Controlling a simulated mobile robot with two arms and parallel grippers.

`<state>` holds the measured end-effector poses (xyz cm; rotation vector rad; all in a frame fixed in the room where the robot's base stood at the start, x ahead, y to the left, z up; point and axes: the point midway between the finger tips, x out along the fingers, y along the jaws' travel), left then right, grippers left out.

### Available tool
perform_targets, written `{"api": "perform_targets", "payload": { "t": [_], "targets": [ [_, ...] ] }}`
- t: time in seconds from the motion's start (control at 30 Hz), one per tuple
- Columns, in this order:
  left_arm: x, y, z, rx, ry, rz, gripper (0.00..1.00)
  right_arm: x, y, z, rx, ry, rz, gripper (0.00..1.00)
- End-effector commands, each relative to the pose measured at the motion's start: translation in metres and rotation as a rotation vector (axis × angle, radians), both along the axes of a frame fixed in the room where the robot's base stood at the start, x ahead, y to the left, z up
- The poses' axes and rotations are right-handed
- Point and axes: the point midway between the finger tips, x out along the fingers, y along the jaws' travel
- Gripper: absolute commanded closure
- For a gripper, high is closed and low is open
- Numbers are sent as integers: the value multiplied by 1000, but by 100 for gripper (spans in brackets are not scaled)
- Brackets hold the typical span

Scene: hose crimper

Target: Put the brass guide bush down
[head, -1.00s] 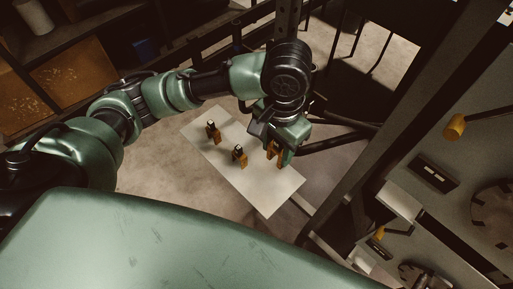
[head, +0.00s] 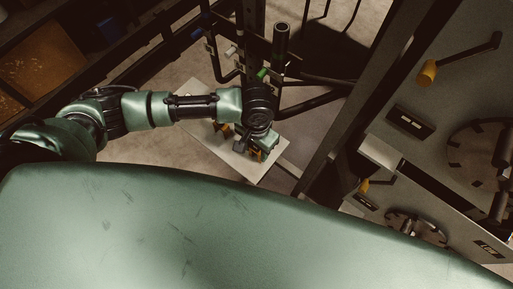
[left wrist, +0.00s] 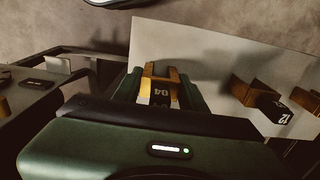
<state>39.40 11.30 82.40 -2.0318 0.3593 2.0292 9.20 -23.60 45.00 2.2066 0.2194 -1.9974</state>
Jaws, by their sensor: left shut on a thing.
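My left gripper (head: 262,150) is over the right part of a pale board (head: 240,165) in the head view, mostly hidden by its own wrist. My right gripper is not in view.
Two other brass-coloured pieces stand on the board to the right in the wrist view, one with a dark label 12 (left wrist: 273,108), the other (left wrist: 306,100) cut by the edge. A black tube rack (head: 282,45) stands behind. Grey machine panels (head: 440,110) rise at right.

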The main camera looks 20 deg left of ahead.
Motion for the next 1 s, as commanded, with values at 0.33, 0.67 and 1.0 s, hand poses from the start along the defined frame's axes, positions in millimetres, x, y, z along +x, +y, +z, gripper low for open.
{"api": "perform_targets", "payload": {
  "t": [0.33, 0.67, 1.0],
  "targets": [
    [0, 0, -5, 0, -1, 0, 100, -6, 0, 0, -1, 9, 0, 64],
    [0, 0, -7, 0, 0, 1, 37, -6, 0, 0, 0, 9, 0, 64],
    [1, 0, 12, -2, -2, 0, 37, -6, 0, -2, 0, 9, 0, 64]
  ]
}}
